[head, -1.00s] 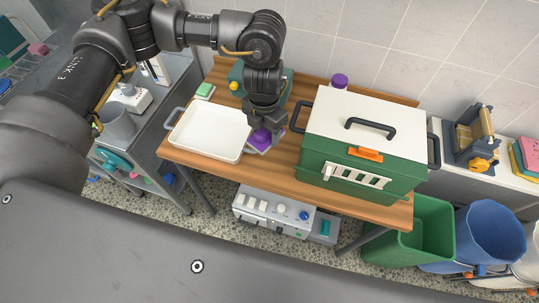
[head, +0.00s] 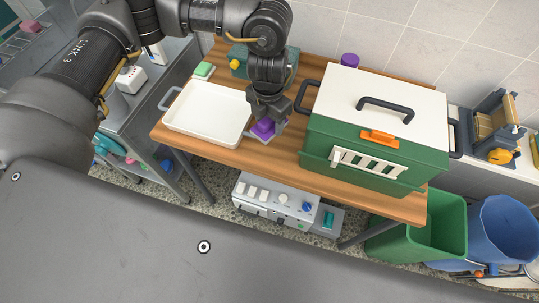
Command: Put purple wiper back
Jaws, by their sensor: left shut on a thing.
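The purple wiper (head: 264,128) is at my left gripper (head: 265,117), over the wooden table between the white tray and the green kennel box. The left gripper points down and is shut on it. A pale flat piece shows under the purple part. I cannot tell whether the wiper touches the table. My right gripper is not in view.
A white tray (head: 208,138) lies left of the gripper. A green box with a white lid (head: 345,88) stands close on the right. A green sponge (head: 204,70) and a purple-capped item (head: 349,60) are at the back. A green bin (head: 440,235) stands below right.

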